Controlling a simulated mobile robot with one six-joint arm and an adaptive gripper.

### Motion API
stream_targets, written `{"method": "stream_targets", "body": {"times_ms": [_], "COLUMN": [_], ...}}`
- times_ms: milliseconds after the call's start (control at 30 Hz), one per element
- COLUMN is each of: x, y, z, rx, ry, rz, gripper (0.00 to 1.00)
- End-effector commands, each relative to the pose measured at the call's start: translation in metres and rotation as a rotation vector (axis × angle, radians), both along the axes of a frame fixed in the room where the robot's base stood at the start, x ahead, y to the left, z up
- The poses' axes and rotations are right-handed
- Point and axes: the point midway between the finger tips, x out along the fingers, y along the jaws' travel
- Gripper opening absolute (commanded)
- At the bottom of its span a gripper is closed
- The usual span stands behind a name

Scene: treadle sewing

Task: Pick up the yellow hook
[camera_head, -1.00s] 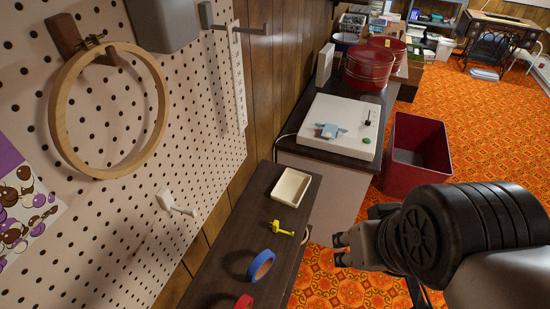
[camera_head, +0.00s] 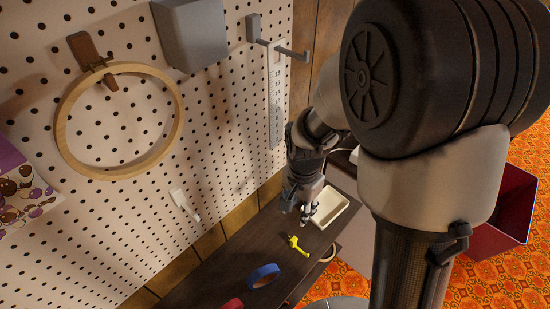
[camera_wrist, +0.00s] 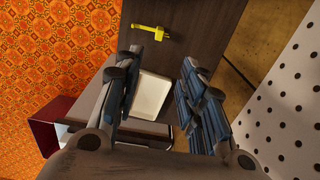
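The yellow hook (camera_head: 297,245) lies on the dark wooden shelf top, between the white tray and the blue tape roll. In the wrist view the yellow hook (camera_wrist: 150,31) lies beyond my fingertips, at the top of the picture. My gripper (camera_head: 298,212) is above the shelf beside the white tray, a short way behind the hook in the head view. In the wrist view the two fingers of my gripper (camera_wrist: 160,65) stand apart with nothing between them. The hook is not touched.
A white tray (camera_head: 333,213) lies close to my gripper. A blue tape roll (camera_head: 263,276) and a red roll (camera_head: 232,304) lie nearer on the shelf (camera_head: 215,277). The pegboard (camera_head: 215,110) rises along the left, with a white peg hook (camera_head: 184,204) and a wooden hoop (camera_head: 62,130).

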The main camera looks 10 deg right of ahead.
Motion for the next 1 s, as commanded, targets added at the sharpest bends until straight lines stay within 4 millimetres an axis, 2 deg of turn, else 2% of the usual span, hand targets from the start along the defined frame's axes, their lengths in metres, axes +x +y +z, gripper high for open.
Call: {"method": "stream_targets", "body": {"times_ms": [233,600,700,1000], "x": [0.001,0.0,0.001,0.0], "y": [0.0,0.0,0.0,0.0], "z": [-0.033,-0.112,-0.125,-0.143], "rx": [0.0,0.0,0.0,0.0], "ry": [0.019,0.018,0.016,0.015], "rz": [-0.035,-0.032,-0.032,-0.032], "gripper": [0.37,0.37,0.37,0.37]}}
